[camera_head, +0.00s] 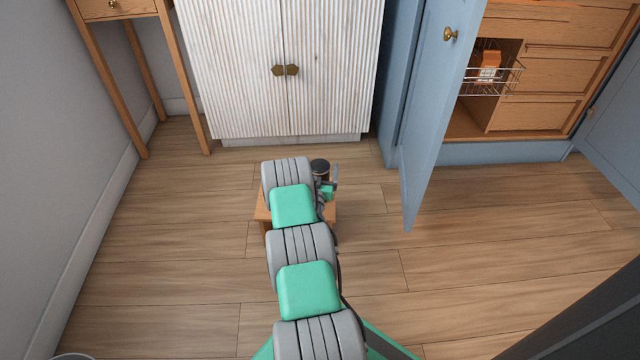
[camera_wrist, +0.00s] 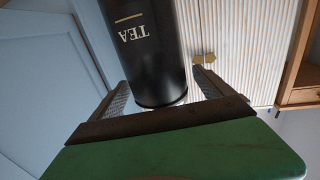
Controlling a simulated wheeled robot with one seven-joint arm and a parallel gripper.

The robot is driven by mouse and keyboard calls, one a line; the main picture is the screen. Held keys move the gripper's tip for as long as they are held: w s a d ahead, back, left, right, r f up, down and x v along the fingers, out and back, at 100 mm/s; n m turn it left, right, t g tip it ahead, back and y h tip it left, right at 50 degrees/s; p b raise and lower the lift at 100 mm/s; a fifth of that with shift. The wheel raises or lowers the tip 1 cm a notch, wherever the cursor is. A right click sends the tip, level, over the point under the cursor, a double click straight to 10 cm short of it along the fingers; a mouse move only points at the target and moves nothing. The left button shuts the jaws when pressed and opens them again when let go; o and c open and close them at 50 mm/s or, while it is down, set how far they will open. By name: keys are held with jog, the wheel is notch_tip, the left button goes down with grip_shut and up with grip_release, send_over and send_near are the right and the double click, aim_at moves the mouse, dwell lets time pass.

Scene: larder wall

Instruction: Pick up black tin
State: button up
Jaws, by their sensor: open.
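The black tin (camera_head: 320,167) shows beyond the end of my arm in the head view, its lower part hidden by my arm and gripper. My gripper (camera_wrist: 162,88) is open, with one finger on each side of the tin. A gap shows beside the right finger; the left finger is closer to the tin. In the head view my gripper (camera_head: 328,187) is mostly hidden by my arm.
A small wooden stool (camera_head: 262,213) is under my arm. A white ribbed cabinet (camera_head: 240,70) stands behind, closed. An open blue door (camera_head: 428,130) juts out to the right, beside wooden drawers and a wire basket (camera_head: 500,90). A wooden side table (camera_head: 186,75) stands left. Floor is clear on both sides.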

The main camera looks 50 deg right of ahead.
grip_shut()
dwell(1.0)
